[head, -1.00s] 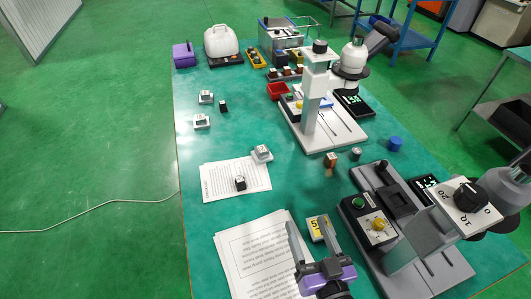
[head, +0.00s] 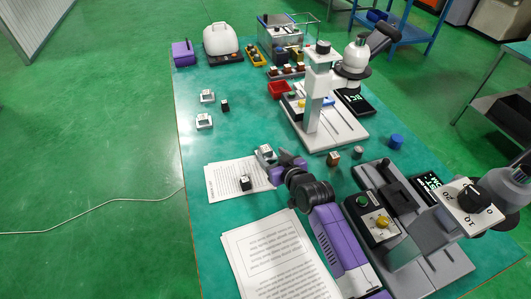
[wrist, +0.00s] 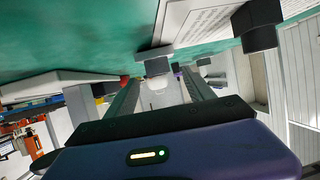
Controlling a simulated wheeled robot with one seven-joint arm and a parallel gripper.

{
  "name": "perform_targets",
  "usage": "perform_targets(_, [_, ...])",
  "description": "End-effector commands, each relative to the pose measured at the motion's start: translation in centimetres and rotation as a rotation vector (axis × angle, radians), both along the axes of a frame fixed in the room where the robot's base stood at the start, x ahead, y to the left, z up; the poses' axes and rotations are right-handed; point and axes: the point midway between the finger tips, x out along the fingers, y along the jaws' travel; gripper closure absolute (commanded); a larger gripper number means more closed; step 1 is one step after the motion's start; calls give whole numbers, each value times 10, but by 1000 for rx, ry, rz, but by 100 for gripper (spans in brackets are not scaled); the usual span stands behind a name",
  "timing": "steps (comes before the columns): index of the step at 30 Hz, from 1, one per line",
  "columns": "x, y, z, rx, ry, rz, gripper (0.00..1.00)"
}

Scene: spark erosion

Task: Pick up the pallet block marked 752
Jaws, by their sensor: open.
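A pale grey pallet block (head: 264,152) sits at the upper right corner of a printed sheet; I cannot read its mark. My gripper (head: 278,160) is open close to it, just to its right and nearer the camera. Two similar pale blocks (head: 207,97) and (head: 204,122) stand farther back on the left. No number 752 is legible on any of them.
A small dark block (head: 245,183) sits on the sheet (head: 225,178), left of my gripper; it also shows in the wrist view (wrist: 258,28). A microscope-like stand (head: 318,100) and a grey fixture (head: 400,205) stand to the right. The table's left middle is mostly clear.

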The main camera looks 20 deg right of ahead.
Motion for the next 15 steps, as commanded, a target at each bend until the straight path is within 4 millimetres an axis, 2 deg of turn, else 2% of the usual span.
perform_targets(8, [16,2,-5,-1,-1,2,38])
perform_targets(15, [41,3,-17,-1,0,2,38])
